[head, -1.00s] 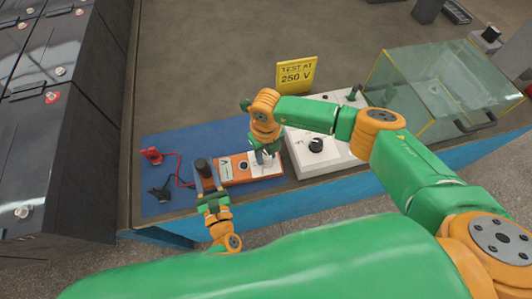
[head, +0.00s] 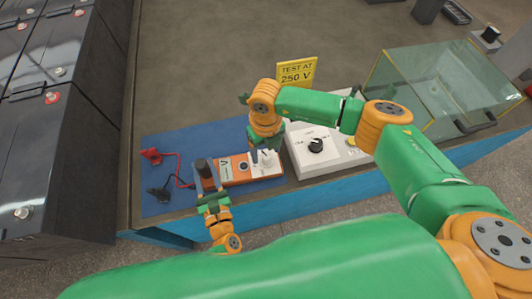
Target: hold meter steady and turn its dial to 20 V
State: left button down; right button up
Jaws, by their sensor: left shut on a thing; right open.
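The orange meter (head: 237,172) lies on the blue mat (head: 170,200), with a display at its left and a white dial panel (head: 272,168) at its right end. My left gripper (head: 207,187) is shut on the meter's left end. My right gripper (head: 261,152) is open at the back of the dial end and partly hides it. The dial is too small for me to read its setting, and I cannot tell whether the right fingers touch it.
Red (head: 151,154) and black (head: 160,194) test leads lie left of the meter. A white box with a black knob (head: 316,145) stands close on the right, with a yellow "TEST AT 250 V" sign (head: 297,72) behind. A glass case (head: 430,85) is further right.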

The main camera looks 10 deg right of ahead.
aim_at(266, 155)
notch_tip(266, 155, up, 9)
jog(key=shift+r, duration=0.2)
pick_arm(q)
jog(key=shift+c, duration=1.9)
grip_release()
jog(key=s+d, duration=0.2)
jog(key=s, duration=0.9)
jog(key=shift+s, duration=0.4)
jog(key=shift+s, duration=0.1)
pick_arm(e)
jog(key=shift+f, duration=0.1)
